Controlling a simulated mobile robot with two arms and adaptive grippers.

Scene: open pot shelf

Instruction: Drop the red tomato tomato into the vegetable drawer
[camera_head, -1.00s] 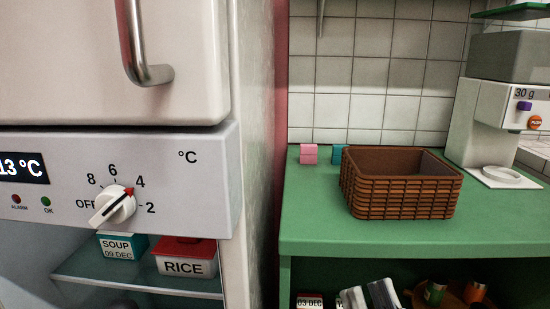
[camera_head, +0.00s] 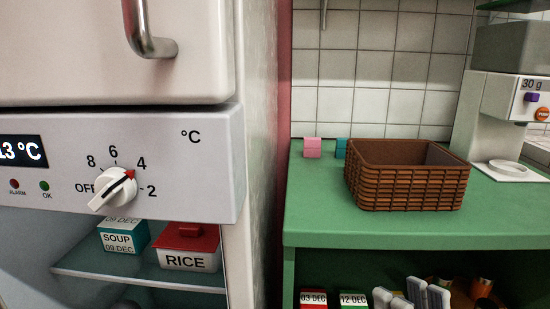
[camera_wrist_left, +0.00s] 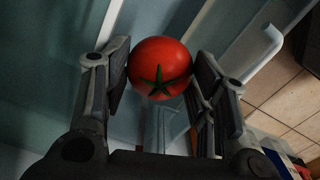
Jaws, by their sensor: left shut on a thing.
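The red tomato (camera_wrist_left: 158,55) with its green star-shaped stem sits between the two fingers of my left gripper (camera_wrist_left: 161,70) in the left wrist view. The gripper is shut on it. Behind it are bluish, glassy panels and pale edges; I cannot tell which of these is the vegetable drawer. The left gripper and the tomato are not in the head view. Grey finger-like parts at the bottom right of the head view look like my right gripper (camera_head: 410,296); whether it is open is unclear.
The fridge (camera_head: 215,165) stands at left, its lower compartment holding a soup box (camera_head: 122,237) and a rice box (camera_head: 187,250). The green counter (camera_head: 330,215) carries a brown basket (camera_head: 408,187). Dated boxes (camera_head: 353,300) sit below. A pale bar handle (camera_wrist_left: 262,55) crosses the wrist view.

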